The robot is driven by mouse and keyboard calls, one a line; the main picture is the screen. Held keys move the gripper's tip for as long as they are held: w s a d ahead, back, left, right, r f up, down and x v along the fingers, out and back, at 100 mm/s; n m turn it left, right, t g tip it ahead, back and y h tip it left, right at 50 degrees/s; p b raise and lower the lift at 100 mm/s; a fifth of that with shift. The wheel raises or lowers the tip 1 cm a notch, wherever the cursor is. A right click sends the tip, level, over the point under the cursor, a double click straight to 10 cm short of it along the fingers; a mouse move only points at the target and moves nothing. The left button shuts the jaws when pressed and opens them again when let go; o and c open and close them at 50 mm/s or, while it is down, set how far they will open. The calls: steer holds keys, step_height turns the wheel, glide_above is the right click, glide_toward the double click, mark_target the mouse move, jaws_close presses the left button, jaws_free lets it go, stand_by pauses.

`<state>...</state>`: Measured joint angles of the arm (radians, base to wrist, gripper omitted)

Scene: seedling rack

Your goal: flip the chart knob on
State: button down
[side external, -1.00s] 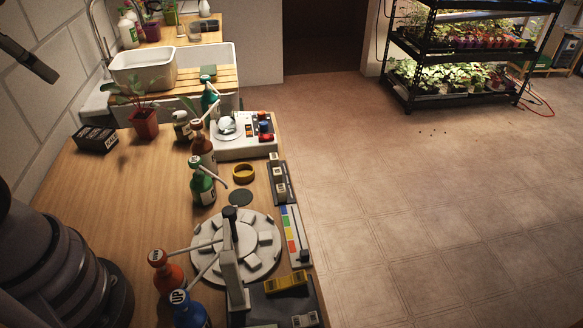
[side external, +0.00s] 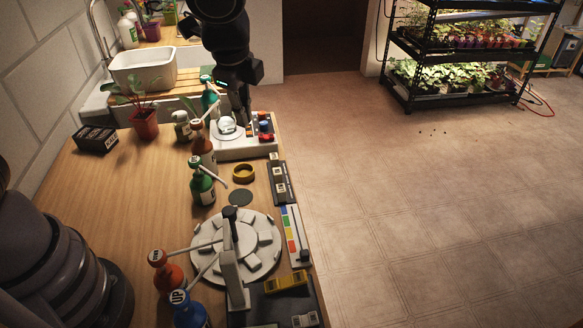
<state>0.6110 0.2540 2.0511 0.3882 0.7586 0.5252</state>
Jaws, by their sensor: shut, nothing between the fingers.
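A white control box (side external: 240,153) sits at the far right end of the wooden bench. It bears a round dial with a clear dome (side external: 227,125) and several small controls, among them a red one (side external: 265,137). I cannot read which control, if any, is the chart knob. My gripper (side external: 245,122) is shut and empty, pointing down over the box between the dome and the coloured controls. I cannot tell whether its tips touch a control. It hides part of the box's back. A colour-striped strip (side external: 291,230) with a dark knob (side external: 303,257) lies nearer, along the bench's right edge.
Several pump bottles stand left of the box, including a brown one (side external: 204,150) and a green one (side external: 202,187). A potted plant (side external: 144,125) stands behind left. The bench's left middle is clear.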

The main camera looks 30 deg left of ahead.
mark_target(293, 211)
steer(key=s+d+f+m+y, duration=0.1)
steer(key=s+d+f+m, duration=0.2)
steer(key=d+f+m, duration=0.7)
steer(key=d+f, duration=0.5)
steer(key=f, duration=0.4)
steer(key=shift+d+f+m+y, duration=0.15)
steer(key=shift+d+m+y, duration=0.15)
steer(key=shift+m, duration=0.1)
steer(key=x, duration=1)
steer(key=shift+w, duration=0.1)
steer(key=w+a, duration=1)
steer(key=shift+w+a, duration=0.15)
steer(key=shift+w, duration=0.05)
steer(key=v, duration=1)
steer(key=shift+s, duration=0.15)
